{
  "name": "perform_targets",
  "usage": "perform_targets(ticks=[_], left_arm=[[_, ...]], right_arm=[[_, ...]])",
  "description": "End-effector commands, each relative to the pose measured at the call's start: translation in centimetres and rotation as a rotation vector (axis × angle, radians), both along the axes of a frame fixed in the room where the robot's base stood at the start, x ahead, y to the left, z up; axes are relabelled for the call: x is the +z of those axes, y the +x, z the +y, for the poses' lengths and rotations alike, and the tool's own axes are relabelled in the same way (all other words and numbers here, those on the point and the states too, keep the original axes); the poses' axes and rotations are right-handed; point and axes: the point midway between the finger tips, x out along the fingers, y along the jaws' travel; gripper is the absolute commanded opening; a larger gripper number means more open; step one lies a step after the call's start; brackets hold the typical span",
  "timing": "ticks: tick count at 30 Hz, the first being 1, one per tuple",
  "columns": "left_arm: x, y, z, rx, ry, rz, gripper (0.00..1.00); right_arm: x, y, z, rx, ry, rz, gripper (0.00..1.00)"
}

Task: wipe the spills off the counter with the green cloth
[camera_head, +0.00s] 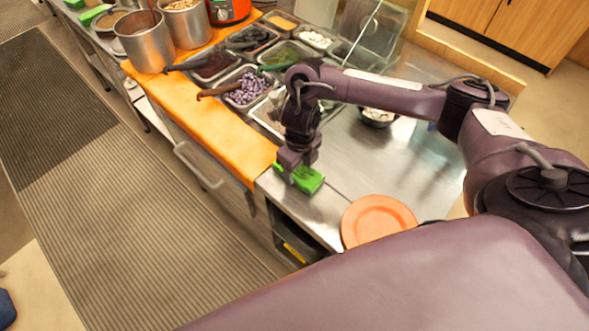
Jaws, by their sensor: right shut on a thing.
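The green cloth (308,180) is a bright green block-like piece at the front left edge of the bare steel counter (372,167). My right gripper (297,166) points down and is shut on the green cloth, which sits at the counter surface; whether it presses on it I cannot tell. The cloth's far side is partly hidden by the gripper. I make out no clear spill on the steel, which shows bright reflections. My left gripper is not in view.
An orange plate (376,219) lies right of the cloth. A dark bowl (377,116) stands farther back, near my arm. Steel topping trays, one with purple beans (247,88), fill the counter behind. Steel pots (146,42) and an orange mat (208,112) are at left.

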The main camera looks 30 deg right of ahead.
Motion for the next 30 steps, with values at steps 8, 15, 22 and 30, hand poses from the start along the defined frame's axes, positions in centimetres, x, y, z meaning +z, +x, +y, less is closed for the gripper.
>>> perform_targets(ticks=[8,15,22,30], left_arm=[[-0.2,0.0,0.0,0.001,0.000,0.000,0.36],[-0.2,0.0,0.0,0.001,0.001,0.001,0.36],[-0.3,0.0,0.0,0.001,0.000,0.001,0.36],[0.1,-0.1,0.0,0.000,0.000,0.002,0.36]], right_arm=[[0.4,1.0,-1.7,-0.030,-0.019,-0.022,0.27],[0.5,1.2,-1.6,-0.034,-0.017,-0.026,0.28],[0.4,1.3,-1.6,-0.035,-0.016,-0.028,0.28],[0.4,0.8,-0.3,-0.032,-0.015,-0.026,0.28]])
